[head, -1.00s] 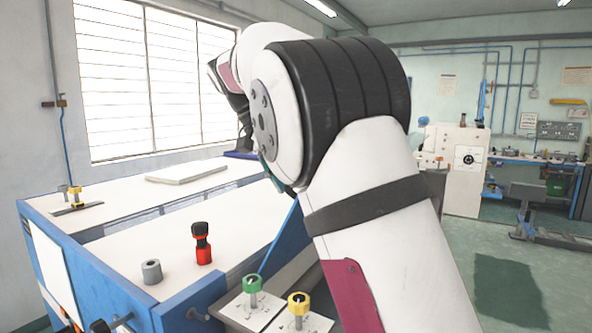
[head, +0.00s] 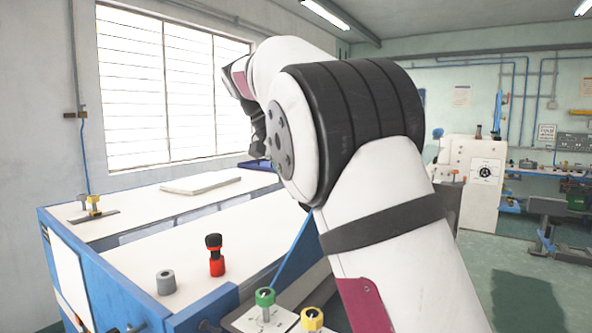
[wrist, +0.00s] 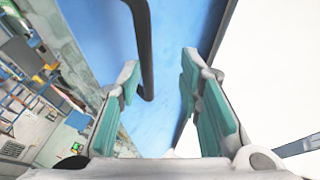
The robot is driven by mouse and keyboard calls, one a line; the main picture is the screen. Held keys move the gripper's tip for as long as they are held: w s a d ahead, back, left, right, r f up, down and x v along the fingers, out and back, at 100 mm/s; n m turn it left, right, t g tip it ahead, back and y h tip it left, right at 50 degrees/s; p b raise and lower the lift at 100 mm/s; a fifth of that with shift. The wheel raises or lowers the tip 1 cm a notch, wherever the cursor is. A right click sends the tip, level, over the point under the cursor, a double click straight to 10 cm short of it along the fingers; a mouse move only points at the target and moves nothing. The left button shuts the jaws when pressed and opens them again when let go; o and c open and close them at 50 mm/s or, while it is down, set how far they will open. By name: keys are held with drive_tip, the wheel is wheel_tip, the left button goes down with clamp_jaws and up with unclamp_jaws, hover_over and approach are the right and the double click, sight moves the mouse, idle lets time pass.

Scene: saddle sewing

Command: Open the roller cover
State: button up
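A blue panel (wrist: 185,35), which looks like the roller cover, fills the upper middle of the wrist view. A dark bent bar (wrist: 144,45), like a handle, runs along it and ends in a hook. My gripper (wrist: 160,75) is open and empty, with its teal-padded fingers apart. The bar's hooked end shows between the fingertips; I cannot tell whether it touches them. In the head view, a small blue part (head: 258,164) shows at the far end of the machine. My arm hides most of my gripper there.
A long blue-framed machine with a white top (head: 160,238) lies on the left. A red-and-black item (head: 215,258), a grey cylinder (head: 166,282), a green knob (head: 265,297) and a yellow knob (head: 312,319) stand near its front end. Open floor (head: 525,300) lies to the right.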

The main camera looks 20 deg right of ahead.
drive_tip(key=v, duration=0.6)
idle(0.6)
